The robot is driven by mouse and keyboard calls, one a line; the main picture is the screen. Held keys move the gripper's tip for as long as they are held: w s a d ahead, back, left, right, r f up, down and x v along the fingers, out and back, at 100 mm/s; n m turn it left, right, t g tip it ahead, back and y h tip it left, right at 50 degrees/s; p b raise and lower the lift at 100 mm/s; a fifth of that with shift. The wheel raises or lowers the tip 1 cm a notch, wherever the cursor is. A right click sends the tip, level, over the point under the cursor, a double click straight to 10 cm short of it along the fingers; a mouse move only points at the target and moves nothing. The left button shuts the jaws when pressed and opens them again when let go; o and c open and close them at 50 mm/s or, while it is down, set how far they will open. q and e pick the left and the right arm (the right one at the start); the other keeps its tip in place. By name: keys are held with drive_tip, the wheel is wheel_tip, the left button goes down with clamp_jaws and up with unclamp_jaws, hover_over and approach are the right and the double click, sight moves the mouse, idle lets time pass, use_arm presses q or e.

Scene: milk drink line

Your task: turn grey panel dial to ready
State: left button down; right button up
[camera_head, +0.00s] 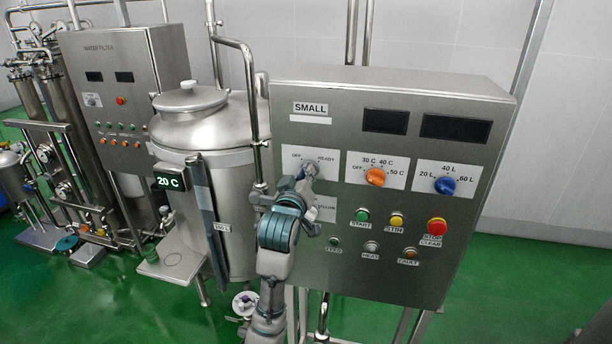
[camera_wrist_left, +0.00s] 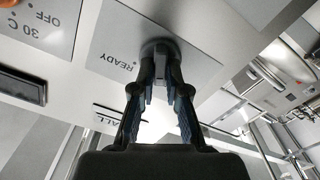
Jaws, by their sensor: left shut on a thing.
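The grey dial (camera_head: 310,165) is on a white plate marked OFF and READY, at the upper left of the SMALL panel (camera_head: 330,262). My left gripper (camera_head: 306,181) reaches up to the dial from below and partly covers it. In the left wrist view the panel is upside down. There the gripper's two fingers (camera_wrist_left: 161,88) are closed on the grip of the dial (camera_wrist_left: 158,48), with the READY label beside it. The fingers hide part of the grip, so I cannot tell exactly which mark it points to. My right gripper is not in view.
An orange dial (camera_head: 375,177) and a blue dial (camera_head: 445,185) are to the right. Green, yellow and red buttons (camera_head: 437,226) sit lower on the panel. A steel tank (camera_head: 225,185) with a 20 C display (camera_head: 170,182) stands at the left.

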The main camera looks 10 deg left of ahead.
use_arm(q)
drive_tip(key=shift+d+f+m, duration=0.1)
drive_tip(key=shift+d+m, duration=0.05)
drive_tip(key=shift+m, duration=3.45)
drive_tip(key=shift+d+m, duration=0.1)
drive_tip(key=shift+m, duration=3.5)
drive_tip(key=c, duration=1.2)
unclamp_jaws()
drive_tip(key=shift+d, duration=0.1)
drive_tip(key=shift+s, duration=0.1)
drive_tip(key=s, duration=1.1)
drive_tip(key=shift+s, duration=0.25)
